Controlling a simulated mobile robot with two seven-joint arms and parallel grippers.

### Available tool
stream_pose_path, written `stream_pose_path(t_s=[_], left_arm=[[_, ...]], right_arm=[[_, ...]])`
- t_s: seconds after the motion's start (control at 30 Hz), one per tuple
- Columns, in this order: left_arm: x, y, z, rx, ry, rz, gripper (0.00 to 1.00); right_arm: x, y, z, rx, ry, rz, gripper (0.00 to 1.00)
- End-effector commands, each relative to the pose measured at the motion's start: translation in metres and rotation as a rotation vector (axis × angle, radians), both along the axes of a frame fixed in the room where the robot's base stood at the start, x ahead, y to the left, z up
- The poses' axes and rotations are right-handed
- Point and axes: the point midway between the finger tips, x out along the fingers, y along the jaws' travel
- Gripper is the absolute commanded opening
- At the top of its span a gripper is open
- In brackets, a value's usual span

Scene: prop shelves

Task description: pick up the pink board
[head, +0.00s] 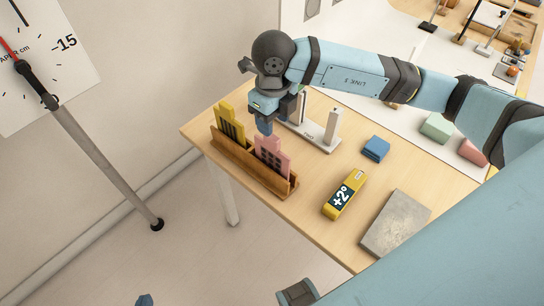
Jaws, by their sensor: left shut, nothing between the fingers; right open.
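The pink board (272,157) stands upright in the front part of a brown wooden rack (228,152) on the table. It has a stepped top edge and dark slots. My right gripper (277,114) is open and points down just above and behind the pink board's top. One blue finger hangs close to the board's upper edge; I cannot tell if it touches. Nothing shows between its fingers. Only a small blue tip of my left gripper (144,300) shows at the bottom edge, shut and far from the rack.
A yellow board (229,121) stands in the same rack. Behind it is a white stand with posts (325,133). A gauge on a pole (105,165) stands left.

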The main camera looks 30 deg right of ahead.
Motion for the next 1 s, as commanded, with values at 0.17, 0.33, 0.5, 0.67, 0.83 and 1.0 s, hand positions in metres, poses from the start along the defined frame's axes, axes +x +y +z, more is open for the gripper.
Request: stream_pose_path(t_s=[0.17, 0.33, 0.5, 0.67, 0.83, 1.0], left_arm=[[0.000, 0.000, 0.002, 0.001, 0.000, -0.001, 0.00], [-0.001, 0.000, 0.006, 0.004, -0.004, -0.002, 0.00], [-0.001, 0.000, 0.006, 0.004, -0.006, -0.002, 0.00], [-0.001, 0.000, 0.005, 0.005, -0.007, -0.003, 0.00], [-0.001, 0.001, 0.005, 0.006, -0.006, -0.003, 0.00], [-0.001, 0.001, 0.004, 0.006, -0.004, -0.004, 0.00]], right_arm=[[-0.002, 0.002, -0.013, 0.000, 0.003, 0.001, 0.49], [-0.007, 0.007, -0.038, 0.001, 0.003, 0.000, 0.49], [-0.006, 0.007, -0.055, 0.000, 0.002, 0.001, 0.49], [-0.006, 0.007, -0.057, 0.001, 0.000, 0.002, 0.49], [-0.006, 0.007, -0.056, 0.001, 0.000, 0.001, 0.28], [-0.006, 0.006, -0.056, 0.001, 0.000, 0.001, 0.00]])
